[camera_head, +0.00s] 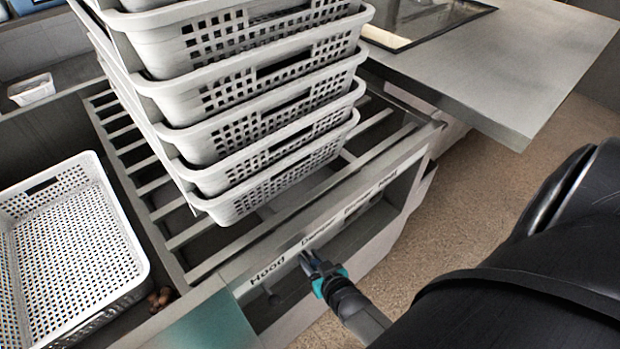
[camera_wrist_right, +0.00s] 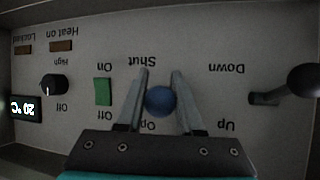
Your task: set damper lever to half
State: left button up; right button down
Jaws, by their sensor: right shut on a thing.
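The damper lever shows in the right wrist view as a blue ball knob (camera_wrist_right: 159,100) between the upside-down words "Shut" and "Open", a little closer to "Open" in the picture; the ball hides its shaft. My right gripper (camera_wrist_right: 159,92) has its two fingers on either side of this ball, shut on it. In the head view my right gripper (camera_head: 312,264) is at the front control panel (camera_head: 355,225), under the "Damper" label, and the lever is hidden by it. My left gripper is not in view.
A dark-knobbed hood lever (camera_wrist_right: 300,80) marked "Up" and "Down" is beside the damper. A green switch (camera_wrist_right: 103,92), a black dial (camera_wrist_right: 54,85) and a display (camera_wrist_right: 26,108) are on the other side. Stacked perforated baskets (camera_head: 250,100) stand on slats above the panel.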

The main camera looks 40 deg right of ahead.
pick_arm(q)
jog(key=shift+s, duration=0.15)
pick_arm(e)
jog(key=c, duration=0.5)
grip_release()
jog(key=shift+c, duration=0.2)
pick_arm(q)
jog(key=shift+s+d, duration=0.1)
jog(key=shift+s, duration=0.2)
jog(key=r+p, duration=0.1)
jog(key=p, duration=0.1)
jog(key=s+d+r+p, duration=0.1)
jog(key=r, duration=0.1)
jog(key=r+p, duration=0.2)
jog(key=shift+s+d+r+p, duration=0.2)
jog(key=shift+p, duration=0.1)
pick_arm(e)
jog(key=v, duration=1.5)
jog(key=shift+s+a, duration=0.1)
jog(key=shift+a, duration=0.05)
